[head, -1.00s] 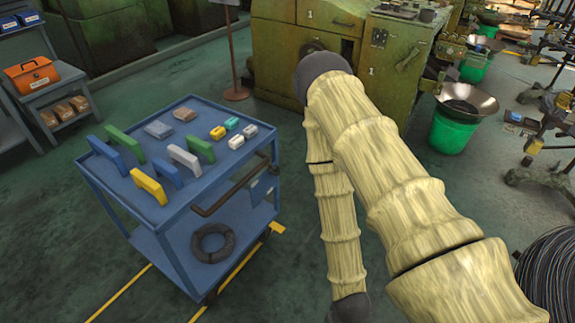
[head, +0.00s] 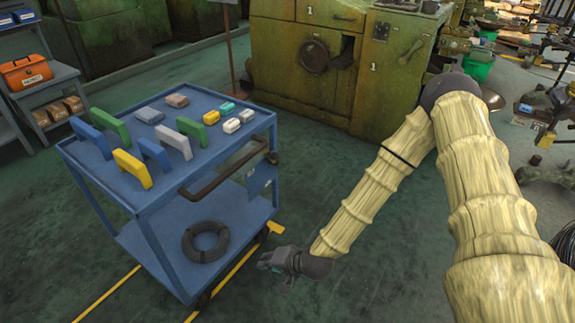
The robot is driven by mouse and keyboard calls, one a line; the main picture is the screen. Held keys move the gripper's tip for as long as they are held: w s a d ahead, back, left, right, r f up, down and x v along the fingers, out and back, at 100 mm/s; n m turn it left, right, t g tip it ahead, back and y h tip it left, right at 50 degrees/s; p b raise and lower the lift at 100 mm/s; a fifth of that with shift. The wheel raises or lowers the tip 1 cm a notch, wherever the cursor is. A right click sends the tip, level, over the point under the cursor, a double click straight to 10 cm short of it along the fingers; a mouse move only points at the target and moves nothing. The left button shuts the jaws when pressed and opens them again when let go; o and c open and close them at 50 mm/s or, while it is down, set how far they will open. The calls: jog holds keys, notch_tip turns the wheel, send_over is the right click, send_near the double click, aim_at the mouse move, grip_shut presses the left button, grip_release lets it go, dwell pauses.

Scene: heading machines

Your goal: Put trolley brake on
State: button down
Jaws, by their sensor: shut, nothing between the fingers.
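The blue trolley (head: 222,208) stands at the left with a shelf on top and one below. Its dark push handle (head: 222,172) runs along the side facing me. My gripper (head: 266,264) is low, just right of the trolley's lower shelf and near the floor. It is shut and empty, and seems apart from the trolley.
The top shelf carries several coloured brackets and small blocks; a black coil (head: 206,242) lies on the lower shelf. A green machine (head: 330,80) stands behind. An orange toolbox (head: 25,72) sits on a rack at left.

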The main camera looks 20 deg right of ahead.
jog(key=w+d+r+m+t+b, duration=0.3)
jog(key=w+d+t+b, duration=0.1)
jog(key=w, duration=0.7)
jog(key=w+d+r+m+t+h+b, duration=0.1)
jog(key=w+d+r+m+t+b, duration=0.1)
jog(key=d, duration=0.7)
jog(key=w+d+r+m+t+h+b, duration=0.1)
jog(key=w+d+r+t+b, duration=0.3)
jog(key=w+d+r, duration=0.5)
jog(key=shift+w+d+r+m+t+b, duration=0.2)
jog(key=shift+w+d+m+t+b, duration=0.1)
jog(key=shift+w+m+b, duration=0.75)
jog(key=shift+w, duration=0.15)
jog(key=w+a+b, duration=0.2)
jog(key=w+a, duration=0.3)
jog(key=w, duration=0.2)
jog(key=shift+w+a, duration=0.3)
